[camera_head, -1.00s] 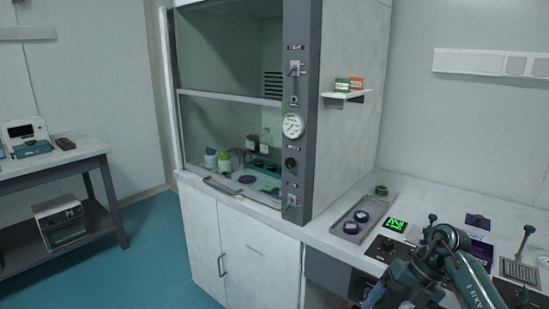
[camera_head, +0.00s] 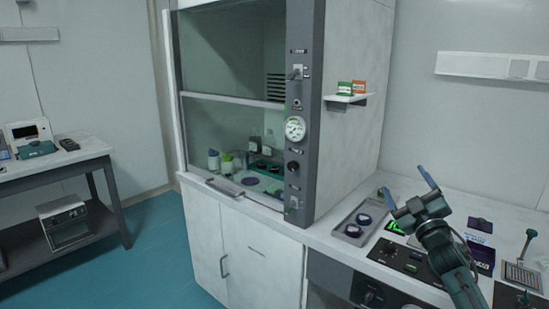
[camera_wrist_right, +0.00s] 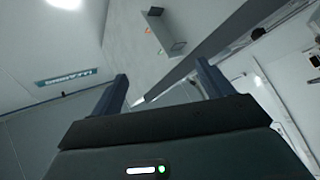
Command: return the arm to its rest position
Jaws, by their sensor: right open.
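My right gripper (camera_head: 408,188) is raised above the bench at the right of the head view, its two blue fingers spread apart and pointing up. Nothing is between the fingers. In the right wrist view the gripper (camera_wrist_right: 160,88) also shows open and empty, facing the walls and ceiling. The gripper covers part of the bench and the green-lit display behind it. My left gripper is not in view.
A fume hood (camera_head: 305,120) with a glass sash stands left of the arm. A grey tray (camera_head: 345,231) with dark round items lies on the bench near the gripper. A small shelf (camera_head: 347,98) holds two boxes. A side table (camera_head: 70,155) stands far left.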

